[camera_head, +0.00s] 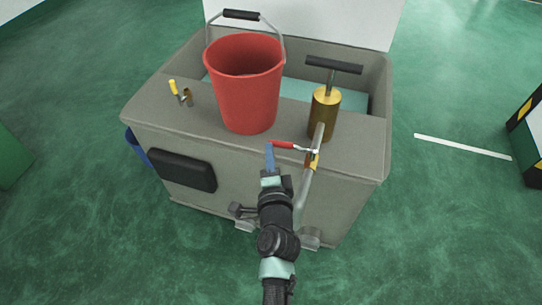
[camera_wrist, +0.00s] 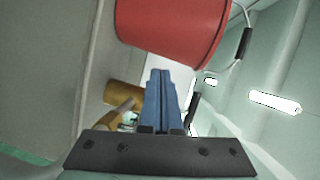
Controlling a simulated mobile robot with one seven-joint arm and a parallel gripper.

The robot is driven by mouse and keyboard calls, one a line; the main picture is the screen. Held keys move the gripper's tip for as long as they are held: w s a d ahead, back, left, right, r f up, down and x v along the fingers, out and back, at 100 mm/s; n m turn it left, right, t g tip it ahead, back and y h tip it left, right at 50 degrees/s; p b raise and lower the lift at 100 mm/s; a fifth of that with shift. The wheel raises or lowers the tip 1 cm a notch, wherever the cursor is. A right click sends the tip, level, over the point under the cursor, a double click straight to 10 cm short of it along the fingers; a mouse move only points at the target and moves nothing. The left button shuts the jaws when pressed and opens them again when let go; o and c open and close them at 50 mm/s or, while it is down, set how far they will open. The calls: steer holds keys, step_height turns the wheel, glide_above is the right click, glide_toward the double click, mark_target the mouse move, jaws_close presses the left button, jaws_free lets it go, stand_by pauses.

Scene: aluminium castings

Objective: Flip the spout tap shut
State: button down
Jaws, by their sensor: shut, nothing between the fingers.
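The spout tap has a red lever (camera_head: 283,145) that points left, crosswise to the grey spout (camera_head: 305,185). Its brass valve body (camera_head: 312,160) sits on the spout, in front of the brass pump cylinder (camera_head: 324,115). My gripper (camera_head: 269,148) has blue fingers pressed together with nothing between them. Its fingertips are at the left end of the red lever; I cannot tell whether they touch it. In the wrist view the shut fingers (camera_wrist: 162,78) point toward the red bucket (camera_wrist: 175,28), with the brass cylinder (camera_wrist: 122,95) to their left. The red lever is not clearly visible there.
The red bucket (camera_head: 247,90) stands on the grey cart's ledge (camera_head: 355,155), left of the pump. A small yellow-handled tool (camera_head: 174,88) and a brass fitting (camera_head: 188,97) lie farther left. A black pad (camera_head: 182,170) is on the cart's front. Green floor around is open.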

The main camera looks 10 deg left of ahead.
steer(key=shift+w+a+r, duration=0.15)
steer(key=shift+w+r, duration=0.05)
steer(key=shift+w, duration=0.6)
steer(key=shift+w+r, duration=0.1)
steer(key=shift+r, duration=0.1)
